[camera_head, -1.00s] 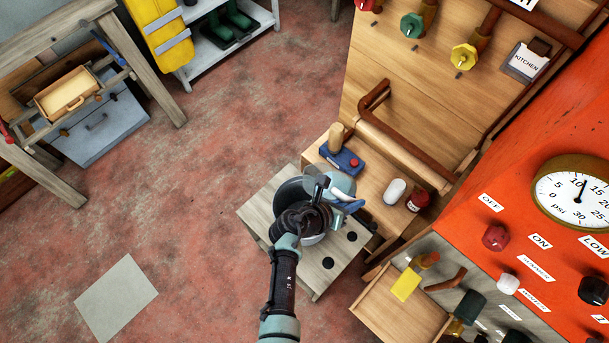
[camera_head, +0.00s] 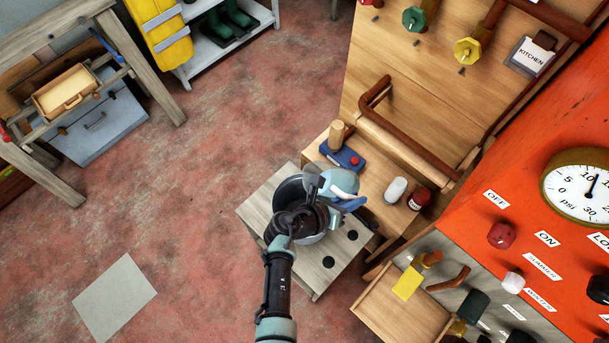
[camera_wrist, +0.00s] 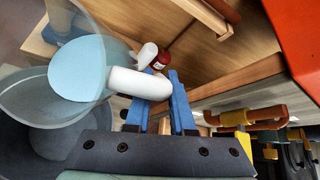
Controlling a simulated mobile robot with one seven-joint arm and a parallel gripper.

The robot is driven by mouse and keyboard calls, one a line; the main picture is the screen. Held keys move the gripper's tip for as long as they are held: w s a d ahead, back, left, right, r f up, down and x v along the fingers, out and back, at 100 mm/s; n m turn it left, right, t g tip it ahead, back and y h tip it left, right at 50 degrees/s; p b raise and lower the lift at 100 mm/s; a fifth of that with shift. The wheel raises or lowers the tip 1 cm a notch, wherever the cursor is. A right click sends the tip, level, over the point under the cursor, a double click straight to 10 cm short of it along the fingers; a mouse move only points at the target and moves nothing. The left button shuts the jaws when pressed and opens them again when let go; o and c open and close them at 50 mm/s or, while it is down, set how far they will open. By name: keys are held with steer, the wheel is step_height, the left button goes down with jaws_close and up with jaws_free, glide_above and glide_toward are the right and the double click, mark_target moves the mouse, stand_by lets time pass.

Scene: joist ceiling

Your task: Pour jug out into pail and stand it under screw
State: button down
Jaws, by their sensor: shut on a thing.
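The jug (camera_wrist: 50,75) is clear, with a white handle (camera_wrist: 140,83) and a pale blue disc inside; I cannot tell whether that is liquid or its base. My gripper (camera_wrist: 155,98) has its blue fingers shut on the handle. In the head view the jug (camera_head: 340,180) is held tilted at the right side of the dark pail (camera_head: 288,190), partly hidden by my wrist. I cannot tell which part is the screw.
A wooden shelf beside the stand holds a blue block (camera_head: 342,157), a white rounded item (camera_head: 396,189) and a red jar (camera_head: 419,199). Green (camera_head: 413,18) and yellow (camera_head: 467,50) valve wheels are on the board behind. An orange gauge panel (camera_head: 540,150) is at right.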

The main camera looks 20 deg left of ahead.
steer(key=shift+f+b, duration=0.1)
steer(key=shift+b, duration=0.2)
steer(key=shift+t+b, duration=0.4)
steer(key=shift+b, duration=0.05)
steer(key=shift+t+h+b, duration=0.3)
steer(key=shift+h+b, duration=0.2)
steer(key=shift+b, duration=0.05)
stand_by(0.4)
steer(key=shift+a+b, duration=0.1)
steer(key=shift+b, duration=0.35)
steer(key=shift+s+a+f+n+t+h+b, duration=0.15)
steer(key=shift+n+t+h+b, duration=0.4)
steer(key=shift+b, duration=0.9)
stand_by(0.3)
steer(key=shift+t, duration=0.35)
steer(key=shift+h+b, duration=0.35)
steer(key=shift+b, duration=0.1)
